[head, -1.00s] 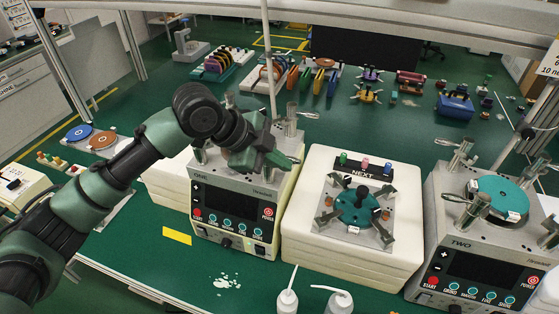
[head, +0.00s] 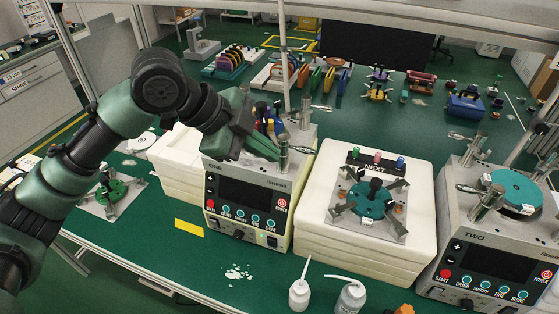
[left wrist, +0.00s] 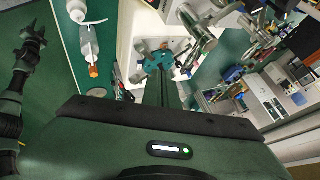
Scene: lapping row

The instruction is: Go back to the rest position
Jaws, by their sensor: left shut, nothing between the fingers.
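My left gripper (head: 266,147) is shut and empty. In the head view it overlaps the top of the machine marked ONE (head: 245,195), close to its metal clamp posts; I cannot tell whether it touches them. In the left wrist view its narrow fingers (left wrist: 165,88) point toward the teal disc fixture (left wrist: 158,58). A dark arm at the left edge of that view looks like my right one, with its gripper (left wrist: 33,35) at the upper end; it is too small to tell its jaws. The right gripper is not in the head view.
A white block (head: 320,225) carries the teal disc fixture under a NEXT label. Machine TWO (head: 490,255) stands at right. Two white bottles (head: 299,294) stand in front. A green disc fixture (head: 112,190) lies at left below my arm. The bench front left is mostly clear.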

